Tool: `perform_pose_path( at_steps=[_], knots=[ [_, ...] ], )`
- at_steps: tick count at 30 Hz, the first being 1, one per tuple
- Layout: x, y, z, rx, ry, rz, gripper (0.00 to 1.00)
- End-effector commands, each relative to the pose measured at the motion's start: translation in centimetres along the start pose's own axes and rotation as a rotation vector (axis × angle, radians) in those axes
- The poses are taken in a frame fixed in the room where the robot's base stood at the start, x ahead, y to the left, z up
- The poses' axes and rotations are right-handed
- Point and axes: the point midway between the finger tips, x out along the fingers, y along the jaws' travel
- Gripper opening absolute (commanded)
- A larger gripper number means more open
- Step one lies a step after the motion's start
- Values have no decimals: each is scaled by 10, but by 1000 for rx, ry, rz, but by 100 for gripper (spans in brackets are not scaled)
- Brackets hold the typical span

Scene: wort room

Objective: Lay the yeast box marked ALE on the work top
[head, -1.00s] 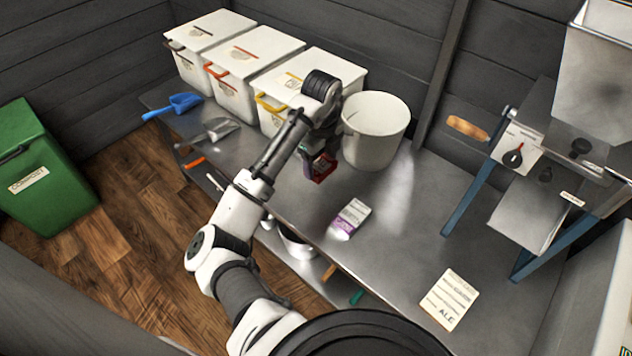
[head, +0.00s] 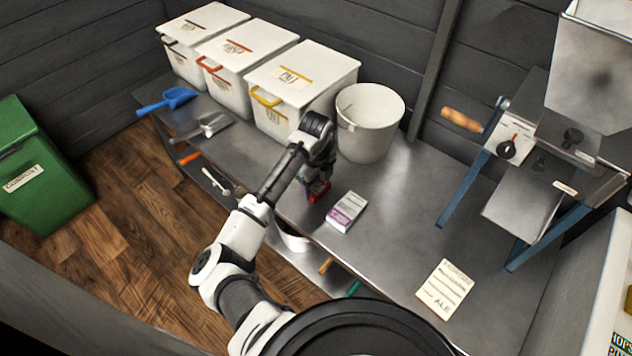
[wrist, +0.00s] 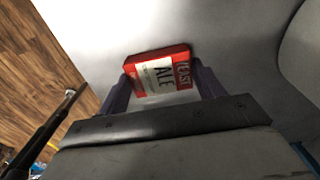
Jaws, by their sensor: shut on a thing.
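The red yeast box with a white label reading ALE (wrist: 160,73) is between the two fingers of my gripper (wrist: 160,88) in the wrist view. In the head view the box (head: 318,192) shows small and dark red below my gripper (head: 318,180), partly hidden by it. My gripper is shut on the box. The work top (head: 400,200) is a grey metal surface, and the box is over its front part. I cannot tell whether the box touches the work top.
A purple and white box (head: 347,211) lies just right of my gripper. A white bucket (head: 368,122) and lidded bins (head: 300,75) stand behind. A card (head: 445,288) lies front right, near a mill (head: 530,150). The work top between purple box and mill is clear.

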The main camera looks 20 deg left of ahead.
Motion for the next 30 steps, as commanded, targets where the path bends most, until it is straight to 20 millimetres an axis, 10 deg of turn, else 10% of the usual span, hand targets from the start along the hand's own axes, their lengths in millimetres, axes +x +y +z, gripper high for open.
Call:
perform_pose_path(
  at_steps=[4, 5, 10, 21, 30],
  knots=[
    [3, 0, 0, 0, 0, 0, 45],
    [3, 0, 0, 0, 0, 0, 69],
    [2, 0, 0, 0, 0, 0, 89],
    [-4, 0, 0, 1, 0, -1, 89],
    [-62, -1, 0, 2, -3, -3, 89]
  ],
)
